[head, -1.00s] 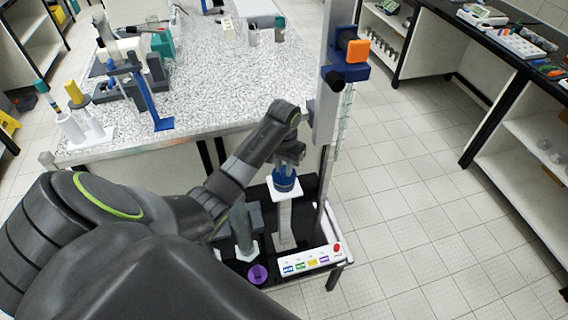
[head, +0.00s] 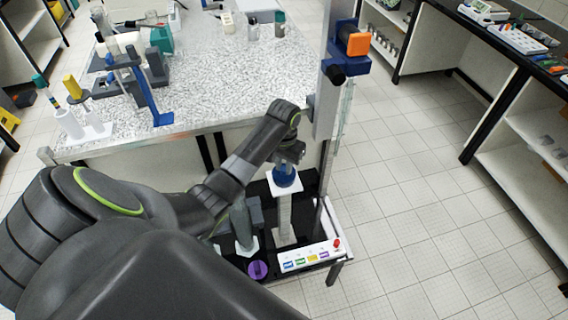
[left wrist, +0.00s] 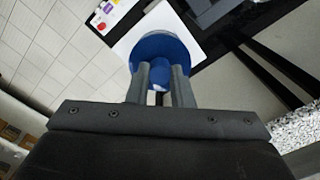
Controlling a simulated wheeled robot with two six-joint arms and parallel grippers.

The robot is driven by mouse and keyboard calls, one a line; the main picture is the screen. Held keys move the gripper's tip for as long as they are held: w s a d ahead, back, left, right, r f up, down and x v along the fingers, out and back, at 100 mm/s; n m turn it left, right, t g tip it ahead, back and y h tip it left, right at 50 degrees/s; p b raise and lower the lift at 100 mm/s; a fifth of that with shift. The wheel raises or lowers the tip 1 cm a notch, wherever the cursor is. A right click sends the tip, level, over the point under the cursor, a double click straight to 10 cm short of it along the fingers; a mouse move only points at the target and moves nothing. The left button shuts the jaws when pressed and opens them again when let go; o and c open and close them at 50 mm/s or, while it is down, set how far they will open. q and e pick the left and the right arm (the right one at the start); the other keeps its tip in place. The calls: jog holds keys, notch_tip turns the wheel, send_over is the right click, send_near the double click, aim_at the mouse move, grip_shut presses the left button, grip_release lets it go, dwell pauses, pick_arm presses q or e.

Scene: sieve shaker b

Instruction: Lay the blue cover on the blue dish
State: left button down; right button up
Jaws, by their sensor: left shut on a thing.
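My left gripper (head: 288,160) points down over a white square plate (head: 299,187) on top of a pale column. In the left wrist view its two fingers (left wrist: 159,88) are shut on the knob of the blue cover (left wrist: 160,47). The cover is a round blue disc and lies over the white plate (left wrist: 130,42) in that view. In the head view blue (head: 285,177) shows just below the fingers, at the plate. I cannot tell cover from blue dish there, nor whether they touch. My right gripper is not in view.
A grey column stands left of the plate, with a purple round piece (head: 258,269) in front. A panel with coloured labels (head: 306,257) and a red knob (head: 337,243) lies at the front. A tall metal post (head: 326,110) rises close on the right. The speckled bench (head: 220,85) is behind.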

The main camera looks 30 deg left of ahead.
pick_arm(q)
jog(key=shift+f, duration=0.3)
jog(key=c, duration=1.2)
grip_release()
